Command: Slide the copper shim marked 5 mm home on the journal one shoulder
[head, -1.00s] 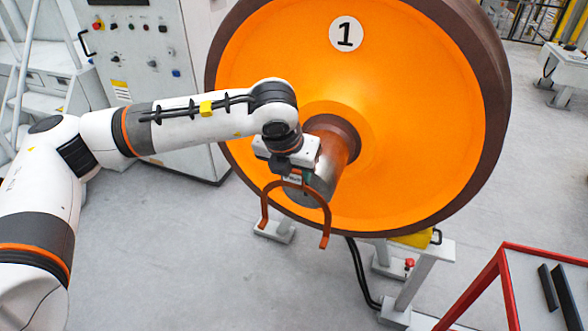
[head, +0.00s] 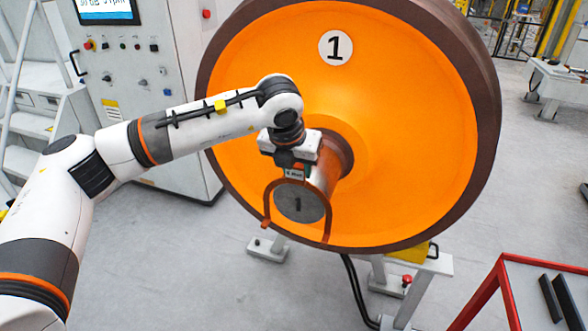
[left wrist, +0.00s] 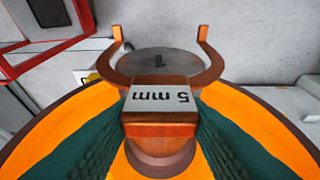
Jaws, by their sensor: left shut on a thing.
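The copper shim (head: 329,207) is an open, horseshoe-shaped piece, held upright with its two legs pointing down in the head view. Its tab reads 5 mm in the left wrist view (left wrist: 160,105). My left gripper (head: 294,170) is shut on this tab. The journal (head: 301,203) is a grey metal stub on the orange wheel (head: 420,110) marked 1. I cannot tell whether the shim touches the journal. The shoulder (head: 341,152) is the brown ring behind, partly hidden by my gripper. My right gripper is out of view.
A grey control cabinet (head: 145,90) stands behind my left arm. A red-framed table (head: 515,290) with dark bars (head: 552,298) is at the lower right. Grey stands and a black cable (head: 358,295) are below the wheel. Open floor lies in front.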

